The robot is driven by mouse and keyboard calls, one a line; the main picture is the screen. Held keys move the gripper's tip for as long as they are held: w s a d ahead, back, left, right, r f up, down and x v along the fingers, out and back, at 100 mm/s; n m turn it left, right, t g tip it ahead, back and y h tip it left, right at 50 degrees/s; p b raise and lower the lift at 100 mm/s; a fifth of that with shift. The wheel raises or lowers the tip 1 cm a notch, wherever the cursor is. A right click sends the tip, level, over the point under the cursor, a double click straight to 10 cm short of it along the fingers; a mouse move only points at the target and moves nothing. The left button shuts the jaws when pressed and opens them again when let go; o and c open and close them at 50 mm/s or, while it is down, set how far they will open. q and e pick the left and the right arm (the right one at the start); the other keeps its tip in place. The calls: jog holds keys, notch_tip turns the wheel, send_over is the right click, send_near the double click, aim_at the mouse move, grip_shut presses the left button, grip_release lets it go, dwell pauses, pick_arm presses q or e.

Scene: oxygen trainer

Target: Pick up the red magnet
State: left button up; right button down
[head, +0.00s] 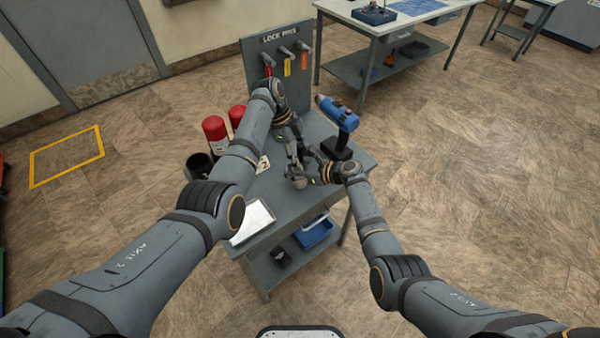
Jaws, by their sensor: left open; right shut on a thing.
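I cannot make out a red magnet in the head view; the two arms cover part of the grey workbench (290,205). My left gripper (294,158) is open and points down over the middle of the bench. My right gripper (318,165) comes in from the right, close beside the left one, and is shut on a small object. That object is too small and too covered to identify. A small greyish cylinder (297,177) shows just below the two grippers.
Red cylinders (214,130) and a dark cup (199,165) stand at the bench's left. A blue tool (339,113) stands at the back right. A lock pins board (283,70) rises behind. A white tray (254,221) lies at the front; a blue bin (314,234) is below.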

pick_arm(q)
grip_shut()
jog(key=shift+r, duration=0.1)
dwell(0.4)
notch_tip(320, 180, up, 10)
dwell(0.3)
pick_arm(e)
jog(key=c, duration=0.7)
grip_release()
